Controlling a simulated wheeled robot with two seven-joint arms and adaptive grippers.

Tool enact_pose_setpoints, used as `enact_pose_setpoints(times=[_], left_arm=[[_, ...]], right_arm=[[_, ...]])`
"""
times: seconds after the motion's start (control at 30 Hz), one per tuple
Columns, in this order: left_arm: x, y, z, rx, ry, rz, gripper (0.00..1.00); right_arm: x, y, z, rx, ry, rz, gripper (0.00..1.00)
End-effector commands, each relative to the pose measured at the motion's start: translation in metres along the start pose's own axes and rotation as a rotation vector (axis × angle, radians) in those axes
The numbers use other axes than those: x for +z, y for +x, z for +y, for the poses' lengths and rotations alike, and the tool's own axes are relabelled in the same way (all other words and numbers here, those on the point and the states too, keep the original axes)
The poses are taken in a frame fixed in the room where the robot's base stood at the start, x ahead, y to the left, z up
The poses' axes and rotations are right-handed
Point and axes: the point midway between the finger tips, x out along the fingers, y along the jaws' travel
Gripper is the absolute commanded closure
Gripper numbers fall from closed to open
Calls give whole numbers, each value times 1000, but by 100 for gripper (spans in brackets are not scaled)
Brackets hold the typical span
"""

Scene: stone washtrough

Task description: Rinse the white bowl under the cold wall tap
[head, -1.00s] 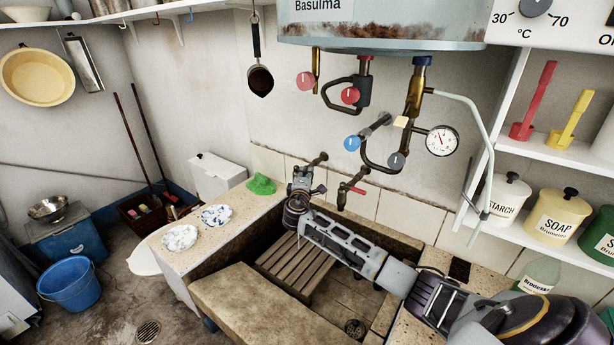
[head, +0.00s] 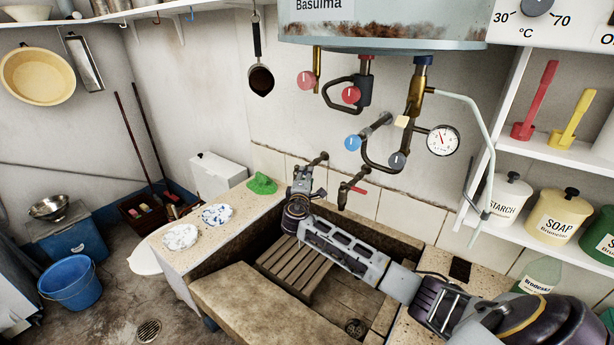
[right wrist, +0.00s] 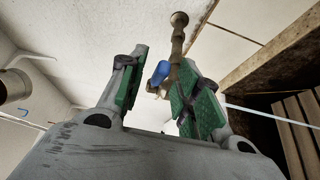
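My right gripper (head: 303,174) is at the wall above the left back part of the stone trough (head: 238,292). It covers most of a wall tap (head: 320,159) in the head view. In the right wrist view my right gripper (right wrist: 163,75) has its two green-padded fingers apart. A brass tap (right wrist: 179,38) with a blue handle (right wrist: 160,72) shows in the gap between them; I cannot tell whether they touch it. I see no bowl in the trough or in the gripper. A white rounded vessel (head: 145,264) is partly hidden beside the counter; I cannot tell whether it is the bowl. My left gripper is out of view.
A red-handled tap (head: 350,187) is on the wall to the right. A wooden slatted rack (head: 294,266) lies in the trough. Two patterned plates (head: 180,237) and a green cloth (head: 262,185) lie on the left ledge. Boiler pipes (head: 385,150) hang above.

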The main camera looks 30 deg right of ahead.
Motion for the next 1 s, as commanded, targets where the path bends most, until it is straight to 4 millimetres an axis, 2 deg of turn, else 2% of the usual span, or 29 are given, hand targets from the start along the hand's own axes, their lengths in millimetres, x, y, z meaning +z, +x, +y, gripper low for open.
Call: enact_pose_setpoints(times=[0.6, 0.8, 1.0], left_arm=[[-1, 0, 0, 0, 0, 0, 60], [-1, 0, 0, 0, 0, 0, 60], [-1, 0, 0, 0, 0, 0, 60]], right_arm=[[0, -75, -1, -3, 1, 2, 67], [0, -92, -1, -3, 1, 1, 67], [0, -96, 0, -2, 1, 0, 67]])
